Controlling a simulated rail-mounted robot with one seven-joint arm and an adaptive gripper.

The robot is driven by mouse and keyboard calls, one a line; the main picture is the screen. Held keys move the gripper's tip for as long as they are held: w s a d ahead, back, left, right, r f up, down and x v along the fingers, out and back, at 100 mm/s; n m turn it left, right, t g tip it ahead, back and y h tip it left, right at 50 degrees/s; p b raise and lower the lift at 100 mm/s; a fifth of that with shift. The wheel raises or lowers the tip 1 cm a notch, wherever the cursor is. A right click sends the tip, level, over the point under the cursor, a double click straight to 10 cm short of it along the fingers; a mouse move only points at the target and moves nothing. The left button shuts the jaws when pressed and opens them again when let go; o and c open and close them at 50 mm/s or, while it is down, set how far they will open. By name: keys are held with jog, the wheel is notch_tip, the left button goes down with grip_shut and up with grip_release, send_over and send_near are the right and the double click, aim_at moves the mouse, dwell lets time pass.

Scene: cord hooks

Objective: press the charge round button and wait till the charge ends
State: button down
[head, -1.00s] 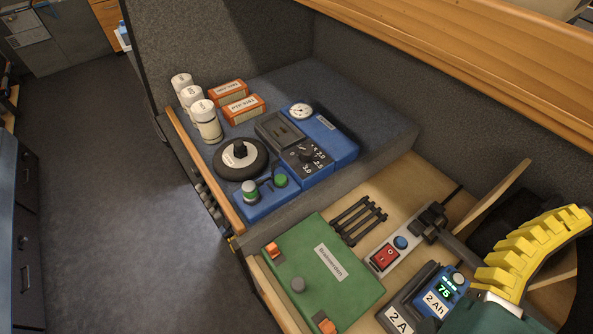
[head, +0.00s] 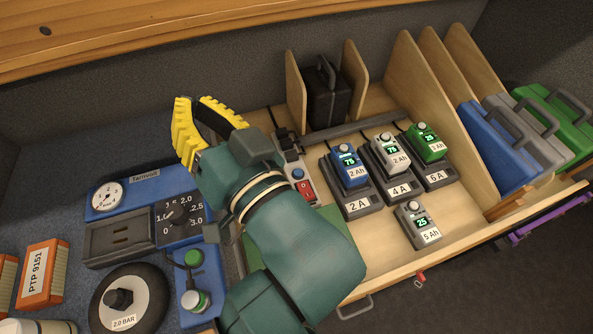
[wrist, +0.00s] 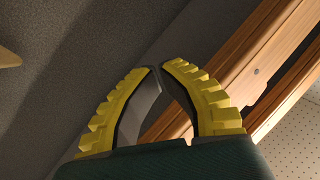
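A power strip has a blue round button (head: 298,174) beside a red rocker switch (head: 306,190); no wording shows on the button. Chargers stand to its right: the 2 A charger (head: 358,207) holds a blue battery (head: 349,168) reading 75, the 4 A charger (head: 401,190) a white battery (head: 389,154) reading 75, the 6 A charger (head: 439,177) a green battery (head: 427,143) reading 25. My gripper (head: 197,98) is empty, up and left of the power strip, its yellow fingers bowed and tips nearly together. They also show in the wrist view (wrist: 161,67), facing grey wall and wooden trim.
A grey 5 Ah battery (head: 417,226) reading 25 stands in front of the chargers. A blue Tanvolt unit (head: 143,189) with dial and gauge is at left. Wooden dividers (head: 432,98) stand at right. My arm covers much of the green box (head: 333,225).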

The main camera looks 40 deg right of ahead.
jog(key=w+d+f+m+g+h, duration=0.1)
jog(key=w+d+f+m+g, duration=0.3)
jog(key=d+f+m, duration=0.45)
jog(key=m+g, duration=0.6)
jog(key=m, duration=0.9)
send_over(298, 173)
notch_tip(298, 173, down, 14)
jog(key=shift+w+d+f+y, duration=0.25)
jog(key=shift+w+d+y, duration=0.15)
jog(key=shift+d, duration=0.05)
jog(key=shift+n, duration=0.25)
jog(key=shift+f+b, duration=0.55)
jog(key=shift+f, duration=3.85)
jog(key=shift+f, duration=0.4)
